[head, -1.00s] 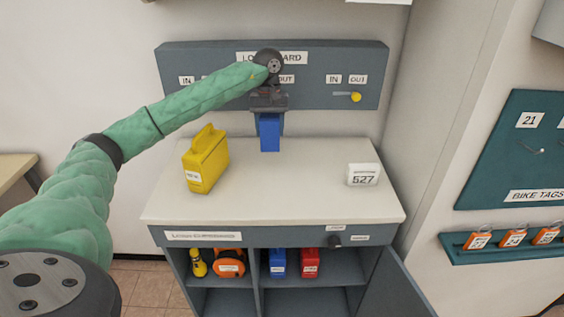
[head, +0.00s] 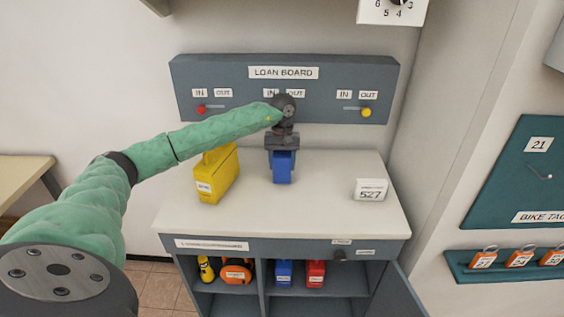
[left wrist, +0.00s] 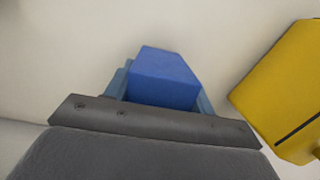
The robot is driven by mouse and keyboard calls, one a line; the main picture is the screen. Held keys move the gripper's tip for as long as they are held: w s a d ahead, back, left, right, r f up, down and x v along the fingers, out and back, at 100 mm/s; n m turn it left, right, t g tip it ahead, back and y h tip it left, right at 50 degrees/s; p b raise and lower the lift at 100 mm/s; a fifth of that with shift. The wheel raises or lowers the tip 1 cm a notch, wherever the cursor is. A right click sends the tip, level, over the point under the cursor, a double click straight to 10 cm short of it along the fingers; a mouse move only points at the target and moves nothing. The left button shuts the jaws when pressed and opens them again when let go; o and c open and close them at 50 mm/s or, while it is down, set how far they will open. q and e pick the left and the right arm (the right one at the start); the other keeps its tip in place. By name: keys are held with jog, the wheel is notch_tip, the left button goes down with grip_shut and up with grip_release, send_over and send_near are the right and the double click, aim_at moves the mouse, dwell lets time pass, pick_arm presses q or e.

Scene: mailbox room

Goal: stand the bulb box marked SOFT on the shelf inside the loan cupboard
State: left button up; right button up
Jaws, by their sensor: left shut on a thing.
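My left gripper (head: 282,152) is shut on a blue box (head: 283,169) and holds it upright, over or on the back middle of the white cabinet top; I cannot tell if it touches. The blue box also shows between the fingers in the left wrist view (left wrist: 165,78). No marking on it can be read. The loan cupboard (head: 218,245) stands below the top, its right door (head: 398,295) swung open. On its shelf (head: 330,284) stand a blue box (head: 284,273) and a red box (head: 316,273), with labels too small to read. My right gripper is not in view.
A yellow case (head: 216,177) stands left of the held box, and a white 527 block (head: 370,190) stands at the right. The loan board (head: 230,83) rises behind. Inside the cupboard's left side are a yellow torch (head: 206,269) and an orange item (head: 237,271). Shelf space right of the red box looks free.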

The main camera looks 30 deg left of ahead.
pick_arm(q)
jog(key=shift+f, duration=0.45)
jog(key=shift+w+f, duration=0.1)
jog(key=o, duration=1)
